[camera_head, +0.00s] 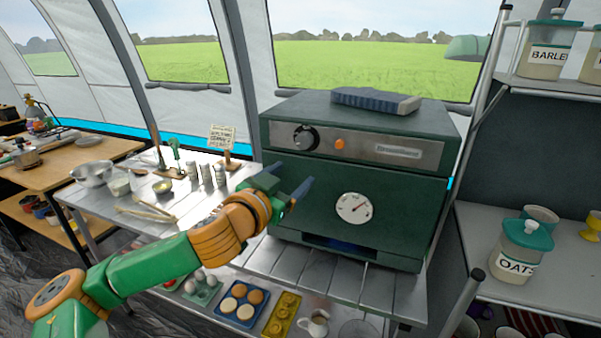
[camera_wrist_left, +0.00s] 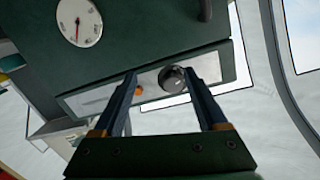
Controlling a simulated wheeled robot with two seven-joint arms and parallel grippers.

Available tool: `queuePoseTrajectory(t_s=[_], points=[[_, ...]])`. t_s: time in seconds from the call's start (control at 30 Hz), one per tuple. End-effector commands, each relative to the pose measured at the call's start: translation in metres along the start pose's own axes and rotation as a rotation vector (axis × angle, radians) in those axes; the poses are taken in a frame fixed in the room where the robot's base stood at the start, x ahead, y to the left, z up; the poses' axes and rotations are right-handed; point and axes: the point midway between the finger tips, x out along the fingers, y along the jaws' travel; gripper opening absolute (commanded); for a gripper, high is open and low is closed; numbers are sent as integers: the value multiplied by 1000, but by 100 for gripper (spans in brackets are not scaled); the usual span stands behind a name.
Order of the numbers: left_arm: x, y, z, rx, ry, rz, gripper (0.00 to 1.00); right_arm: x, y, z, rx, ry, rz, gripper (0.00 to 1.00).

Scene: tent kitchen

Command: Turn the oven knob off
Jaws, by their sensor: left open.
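The green oven (camera_head: 375,183) stands on a metal table, with a silver control panel across its upper front. The round black-and-silver oven knob (camera_head: 305,138) sits at the panel's left, beside an orange light (camera_head: 340,144). My left gripper (camera_head: 289,180) is open and empty in front of the oven, a little below the knob. In the left wrist view the knob (camera_wrist_left: 173,79) shows between the open fingers (camera_wrist_left: 160,73), closer to the right finger. The orange light (camera_wrist_left: 138,91) shows by the left finger. I see no contact with the knob. My right gripper is not in view.
A white dial (camera_head: 353,208) is on the oven door. A dark blue ridged item (camera_head: 376,101) lies on top of the oven. Shakers and bowls stand on the table to the left. Shelves with jars, including an oats jar (camera_head: 520,250), stand at the right.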

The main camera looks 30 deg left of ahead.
Motion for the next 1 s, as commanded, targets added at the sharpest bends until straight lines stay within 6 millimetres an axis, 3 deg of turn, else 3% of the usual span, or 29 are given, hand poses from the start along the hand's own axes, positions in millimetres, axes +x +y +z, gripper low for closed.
queuePoseTrajectory(t_s=[0.03,0.1,0.23,0.37,0.5,0.87,1.0], points=[[-2,-10,-20,-1,45,-16,75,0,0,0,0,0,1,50],[-4,-17,-36,-12,78,-24,75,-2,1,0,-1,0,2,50],[10,-22,-48,-26,87,-27,75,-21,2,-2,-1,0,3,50],[38,-22,-50,-24,85,-27,75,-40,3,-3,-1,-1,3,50],[57,-22,-47,-19,84,-27,75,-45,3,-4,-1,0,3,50],[66,-20,-43,-13,83,-26,75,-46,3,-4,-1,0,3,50],[66,-20,-43,-13,83,-26,43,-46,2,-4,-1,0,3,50]])
